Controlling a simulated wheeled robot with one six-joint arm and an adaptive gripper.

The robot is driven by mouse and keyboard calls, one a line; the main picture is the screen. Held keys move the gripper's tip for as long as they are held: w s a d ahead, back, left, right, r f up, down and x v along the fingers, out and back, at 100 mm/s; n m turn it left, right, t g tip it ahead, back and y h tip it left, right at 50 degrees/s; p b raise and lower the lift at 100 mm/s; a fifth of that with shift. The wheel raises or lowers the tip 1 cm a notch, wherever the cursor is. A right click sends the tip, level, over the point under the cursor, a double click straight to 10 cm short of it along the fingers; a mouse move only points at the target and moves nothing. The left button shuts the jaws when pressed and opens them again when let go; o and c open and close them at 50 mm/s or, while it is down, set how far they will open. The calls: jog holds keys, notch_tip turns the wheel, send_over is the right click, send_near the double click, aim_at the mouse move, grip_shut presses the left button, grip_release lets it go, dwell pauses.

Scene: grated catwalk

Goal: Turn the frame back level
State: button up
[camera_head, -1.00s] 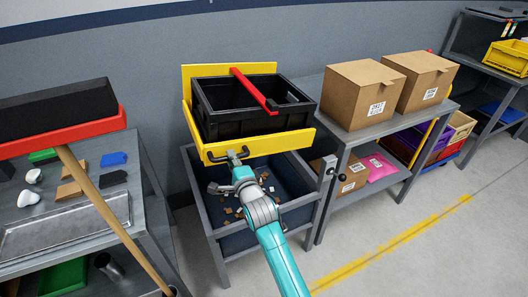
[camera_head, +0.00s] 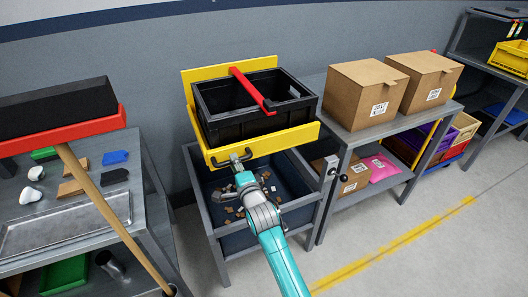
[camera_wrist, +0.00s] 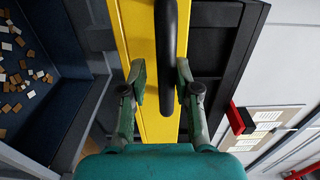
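The yellow frame (camera_head: 266,147) sits above a grey bin stand and carries a black crate (camera_head: 240,127). A red bar (camera_head: 251,89) lies across the crate's top. The frame's front edge runs nearly parallel to the bin's rim; a small tilt is hard to judge. A black handle (camera_head: 232,161) is on the frame's front face. My gripper (camera_head: 240,170) is at this handle. In the wrist view, the fingers of my gripper (camera_wrist: 162,80) stand on both sides of the handle (camera_wrist: 167,50), with a visible gap at the left finger.
The bin (camera_head: 215,190) below holds small brown and pale pieces. A grey post with a dark knob (camera_head: 333,171) stands at its right. A table with cardboard boxes (camera_head: 362,95) is to the right. A broom (camera_head: 95,190) and a cluttered bench are at left.

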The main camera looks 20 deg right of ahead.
jog(key=o, duration=0.4)
jog(key=shift+f, duration=0.2)
jog(key=shift+c, duration=0.2)
jog(key=shift+r, duration=0.15)
jog(key=shift+s, duration=0.1)
jog(key=s, duration=0.8)
jog(key=shift+s+r, duration=0.2)
jog(key=shift+s, duration=0.2)
